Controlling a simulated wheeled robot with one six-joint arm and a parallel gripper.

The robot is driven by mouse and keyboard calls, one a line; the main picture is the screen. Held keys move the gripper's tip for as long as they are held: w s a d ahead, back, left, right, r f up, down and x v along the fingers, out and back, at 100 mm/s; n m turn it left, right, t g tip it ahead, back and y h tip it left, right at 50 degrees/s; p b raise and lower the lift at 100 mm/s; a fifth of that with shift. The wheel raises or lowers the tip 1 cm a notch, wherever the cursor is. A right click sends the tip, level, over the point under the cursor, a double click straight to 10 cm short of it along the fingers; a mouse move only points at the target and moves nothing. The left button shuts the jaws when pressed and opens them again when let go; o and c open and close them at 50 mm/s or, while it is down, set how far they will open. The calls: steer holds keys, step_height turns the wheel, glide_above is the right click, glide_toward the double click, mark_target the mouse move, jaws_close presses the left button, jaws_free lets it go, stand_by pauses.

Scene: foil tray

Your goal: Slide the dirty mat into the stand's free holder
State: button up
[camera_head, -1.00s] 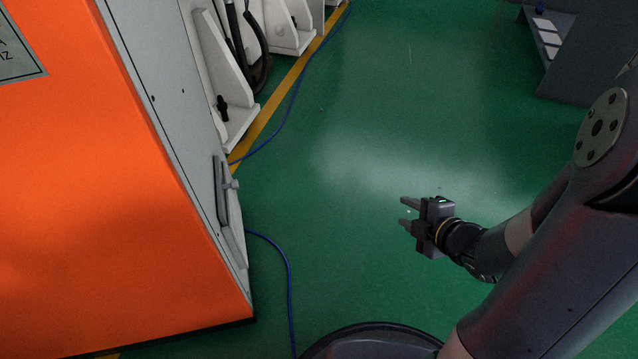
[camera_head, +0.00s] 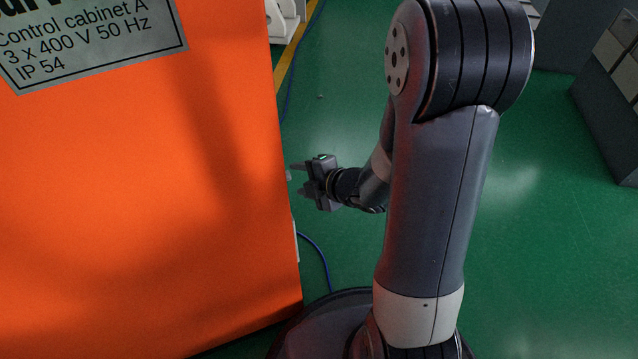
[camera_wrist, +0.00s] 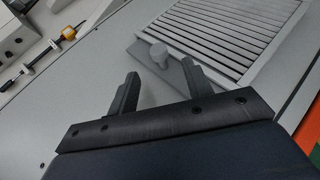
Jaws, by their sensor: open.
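My gripper (camera_head: 296,179) is open and empty beside the right edge of the orange control cabinet (camera_head: 150,230). In the wrist view my gripper (camera_wrist: 160,72) points at a pale grey panel with a slatted grille (camera_wrist: 225,35). A round grey knob on a flat grey plate (camera_wrist: 172,72) shows between and just beyond the fingertips; I cannot tell whether they touch it. No dirty mat can be made out in either view. A dark grey unit with pale panels (camera_head: 602,105) stands at the far right; I cannot tell whether it is the stand.
The cabinet fills the left of the head view, close to my arm. A blue cable (camera_head: 322,258) runs along the green floor (camera_head: 535,265) by the cabinet. The floor to the right of my arm is clear. A rod with a yellow part (camera_wrist: 67,33) shows upper left in the wrist view.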

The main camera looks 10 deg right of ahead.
steer(key=b+x, duration=0.1)
steer(key=x, duration=0.4)
steer(key=shift+f, duration=0.1)
steer(key=shift+c, duration=0.3)
jaws_close()
step_height(320, 180, up, 25)
steer(key=p, duration=2.2)
glide_above(288, 177)
steer(key=shift+s+d, duration=0.25)
steer(key=shift+s, duration=0.05)
stand_by(0.7)
